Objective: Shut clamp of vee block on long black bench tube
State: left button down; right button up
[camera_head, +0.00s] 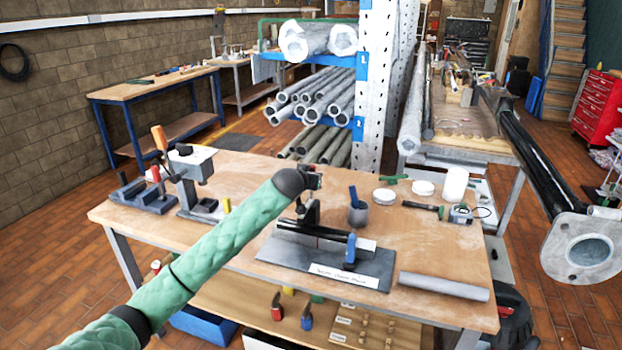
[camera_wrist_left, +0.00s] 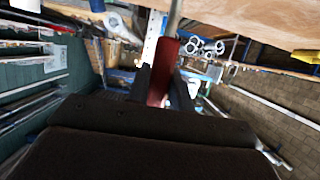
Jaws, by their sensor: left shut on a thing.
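A dark base plate (camera_head: 375,268) with a white label lies on the wooden bench. A black tube (camera_head: 318,232) lies along the light block on it, partly hidden by the clamps. A dark clamp (camera_head: 312,208) stands at the back of the block. A second clamp with a blue handle (camera_head: 350,248) stands upright at the front right. My left gripper (camera_head: 313,178) is above the rear clamp. In the left wrist view its fingers (camera_wrist_left: 160,85) are shut on a red handle (camera_wrist_left: 162,72) on a metal rod. The clamp's jaw is too small to judge. My right gripper is not in view.
A grey tube (camera_head: 443,287) lies at the bench's front right. A cup (camera_head: 358,213), white lids and a white jar (camera_head: 456,184) stand behind the plate. A drill-like stand (camera_head: 190,170) is at the left. A long black flanged tube (camera_head: 540,160) juts past the right side.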

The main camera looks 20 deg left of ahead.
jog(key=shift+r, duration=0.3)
pick_arm(q)
jog(key=c, duration=1.2)
grip_release()
jog(key=shift+c, duration=0.2)
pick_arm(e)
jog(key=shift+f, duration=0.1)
pick_arm(q)
jog(key=shift+s, duration=0.25)
jog(key=b+v, duration=0.2)
jog(key=v, duration=0.5)
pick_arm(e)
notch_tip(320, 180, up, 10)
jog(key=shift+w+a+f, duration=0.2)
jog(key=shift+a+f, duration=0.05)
pick_arm(q)
jog(key=shift+s+a, duration=0.1)
